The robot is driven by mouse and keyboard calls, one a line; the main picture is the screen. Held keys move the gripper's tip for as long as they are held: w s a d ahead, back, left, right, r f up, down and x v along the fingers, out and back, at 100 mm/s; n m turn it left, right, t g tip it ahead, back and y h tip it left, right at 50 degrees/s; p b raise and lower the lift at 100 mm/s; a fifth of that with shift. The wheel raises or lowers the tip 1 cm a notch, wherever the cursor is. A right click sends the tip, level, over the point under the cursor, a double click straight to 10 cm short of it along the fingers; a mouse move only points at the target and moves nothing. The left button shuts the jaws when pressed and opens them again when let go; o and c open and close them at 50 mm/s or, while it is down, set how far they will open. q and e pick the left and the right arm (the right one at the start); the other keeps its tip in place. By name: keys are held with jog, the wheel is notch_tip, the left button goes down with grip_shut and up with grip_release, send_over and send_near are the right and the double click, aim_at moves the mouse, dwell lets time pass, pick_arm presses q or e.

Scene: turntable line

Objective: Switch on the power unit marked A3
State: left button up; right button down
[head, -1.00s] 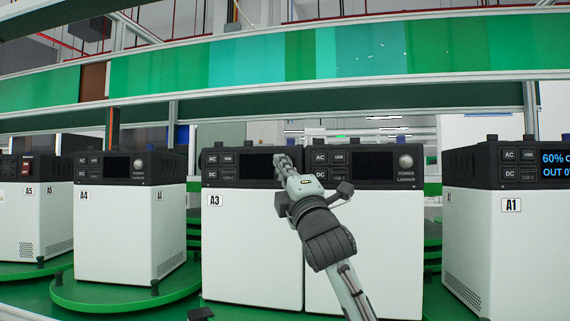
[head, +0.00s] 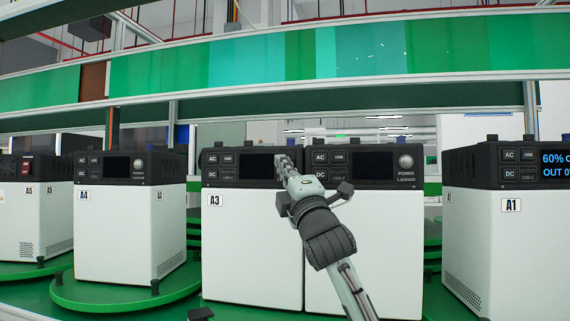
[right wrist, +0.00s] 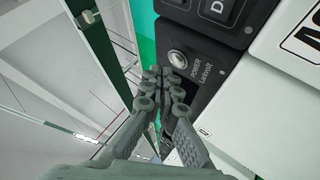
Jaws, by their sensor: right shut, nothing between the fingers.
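The power unit marked A3 (head: 252,250) is a white box with a black top panel, left of centre in the head view. Its screen (head: 252,163) is dark. My right gripper (head: 281,160) is shut and empty in front of the right end of that panel, hiding A3's power button in the head view. In the right wrist view, the round silver power button (right wrist: 177,60) shows beside the shut fingertips of the right gripper (right wrist: 166,76). I cannot tell whether they touch it. My left gripper is not in view.
A similar unit (head: 375,250) with a dark screen stands close on A3's right, partly behind my right arm. Unit A4 (head: 120,230) stands to the left on a green turntable (head: 90,295). Unit A1 (head: 510,245), with a lit screen, is at right. A rail (head: 300,97) runs above.

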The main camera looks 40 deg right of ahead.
jog(key=shift+w+d, duration=0.1)
jog(key=shift+d, duration=0.05)
dwell(0.5)
jog(key=shift+w+d, duration=0.2)
jog(key=shift+w+d+p, duration=0.2)
jog(key=shift+d+p, duration=0.05)
jog(key=shift+p, duration=0.15)
dwell(0.6)
dwell(0.3)
jog(key=shift+s+a, duration=0.5)
jog(key=shift+a, duration=0.05)
jog(key=s+a+p, duration=0.1)
jog(key=s+a, duration=0.2)
jog(key=shift+s+a, duration=0.1)
jog(key=shift+a, duration=0.3)
dwell(0.9)
